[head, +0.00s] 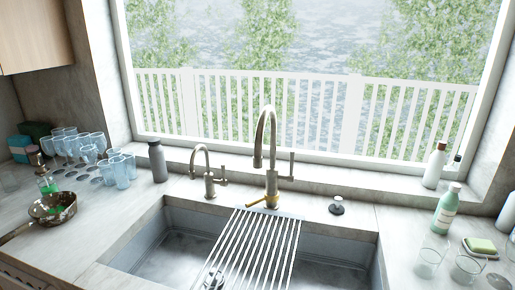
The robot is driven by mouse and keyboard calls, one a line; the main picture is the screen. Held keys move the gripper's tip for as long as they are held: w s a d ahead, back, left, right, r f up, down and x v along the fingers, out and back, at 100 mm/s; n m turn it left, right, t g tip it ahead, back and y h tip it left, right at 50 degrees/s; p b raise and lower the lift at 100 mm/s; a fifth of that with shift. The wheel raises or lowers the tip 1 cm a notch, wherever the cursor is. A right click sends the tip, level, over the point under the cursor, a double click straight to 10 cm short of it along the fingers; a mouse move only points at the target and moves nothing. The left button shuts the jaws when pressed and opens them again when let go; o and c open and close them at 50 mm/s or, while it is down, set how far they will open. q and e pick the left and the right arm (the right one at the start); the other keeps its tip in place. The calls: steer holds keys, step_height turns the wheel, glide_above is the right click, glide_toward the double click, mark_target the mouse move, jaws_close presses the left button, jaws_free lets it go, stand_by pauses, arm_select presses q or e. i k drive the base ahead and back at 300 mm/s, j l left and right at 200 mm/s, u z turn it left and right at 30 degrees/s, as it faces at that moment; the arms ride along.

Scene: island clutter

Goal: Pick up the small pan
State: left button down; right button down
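A small pan (52,207) with a brownish, mottled bowl sits on the counter at the left. Its handle (16,233) points to the lower left, toward the counter's front edge. Something green shows inside the pan. A soap pump bottle with green liquid (47,183) stands right behind the pan, close to its rim; whether they touch I cannot tell. Neither of my grippers shows in the head view.
Several glasses (89,154) stand behind the pan. A grey bottle (157,161) is by the window. The sink (185,227) with a roll-up rack (258,243) and faucet (270,150) fills the middle. Glasses, a green bottle (446,211) and a sponge (481,244) are at right.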

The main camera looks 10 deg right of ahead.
mark_target(54, 209)
steer(key=u, duration=0.45)
steer(key=i+j+u, duration=0.15)
steer(key=u, duration=0.25)
steer(key=i+j+u, duration=0.2)
steer(key=u, duration=0.15)
steer(key=i+j+u, duration=0.25)
steer(key=u, duration=0.15)
